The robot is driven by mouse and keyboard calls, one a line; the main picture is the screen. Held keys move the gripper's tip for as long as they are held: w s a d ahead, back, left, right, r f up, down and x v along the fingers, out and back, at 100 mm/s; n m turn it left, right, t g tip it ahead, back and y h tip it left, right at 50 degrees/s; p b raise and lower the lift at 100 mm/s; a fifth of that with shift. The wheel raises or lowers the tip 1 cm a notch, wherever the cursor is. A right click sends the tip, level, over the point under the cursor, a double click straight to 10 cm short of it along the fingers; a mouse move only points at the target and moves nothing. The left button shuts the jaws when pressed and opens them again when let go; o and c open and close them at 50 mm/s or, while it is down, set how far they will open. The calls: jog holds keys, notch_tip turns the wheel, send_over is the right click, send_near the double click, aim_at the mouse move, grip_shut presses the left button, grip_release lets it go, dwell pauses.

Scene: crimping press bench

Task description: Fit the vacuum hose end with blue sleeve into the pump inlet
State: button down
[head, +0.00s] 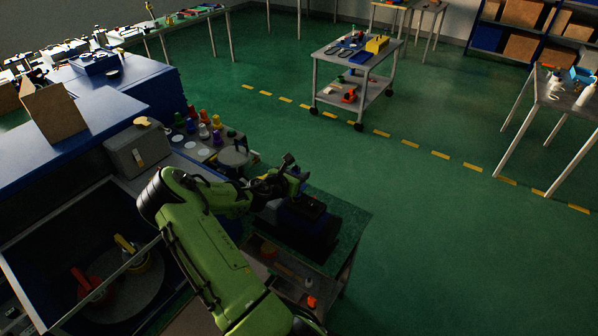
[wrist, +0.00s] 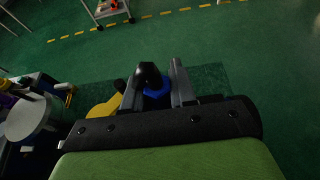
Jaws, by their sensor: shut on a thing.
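My gripper (head: 288,176) is above the green-topped cart, at the end of the green arm. In the wrist view my gripper (wrist: 156,85) has both fingers on either side of a black hose end (wrist: 148,74) with a blue sleeve (wrist: 158,92), and it is shut on this hose end. A dark blue and black machine (head: 308,222), which looks like the pump, stands on the cart just below my gripper. The pump inlet cannot be made out in either view. Whether the hose end touches the pump cannot be told.
The cart's green top (head: 350,215) has bare room at its right. Several coloured bottles (head: 203,130) and a round grey stand (head: 233,153) are left of my gripper. A grey box (head: 138,150) stands behind the arm. A yellow piece (wrist: 106,108) shows beside the left finger.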

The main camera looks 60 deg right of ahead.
notch_tip(320, 180, down, 3)
jog(key=shift+r+b, duration=0.2)
jog(key=shift+b, duration=0.35)
jog(key=shift+r+p, duration=0.15)
jog(key=shift+p, duration=0.5)
dwell(0.8)
jog(key=shift+f+b, duration=1.05)
jog(key=shift+f, duration=0.65)
jog(key=c, duration=0.8)
grip_release()
jog(key=v, duration=1.5)
jog(key=shift+w+a+r, duration=0.1)
jog(key=shift+a, duration=0.3)
